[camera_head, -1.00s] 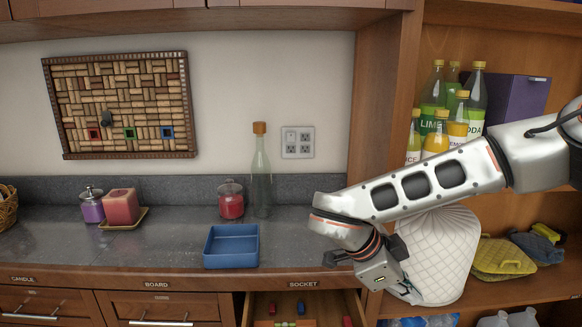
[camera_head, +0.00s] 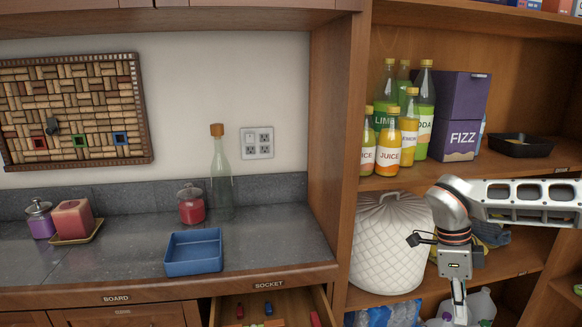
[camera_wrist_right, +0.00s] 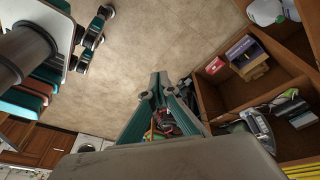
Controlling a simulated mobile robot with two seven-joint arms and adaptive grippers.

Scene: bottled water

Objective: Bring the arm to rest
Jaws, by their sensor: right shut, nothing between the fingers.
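My right arm comes in from the right in the head view, in front of the shelf unit. My right gripper (camera_head: 460,312) hangs below its wrist with the fingers pointing down. In the right wrist view its two fingers (camera_wrist_right: 158,84) meet at the tips, with nothing held between them. The floor (camera_wrist_right: 180,40) lies beyond the fingertips. My left gripper is in no view.
The shelf holds several bottles (camera_head: 388,143), a purple FIZZ box (camera_head: 462,118), a dark tray (camera_head: 520,146) and a white quilted container (camera_head: 385,250). A blue tray (camera_head: 194,252) and a glass bottle (camera_head: 221,180) stand on the counter. A drawer (camera_head: 262,308) is open below.

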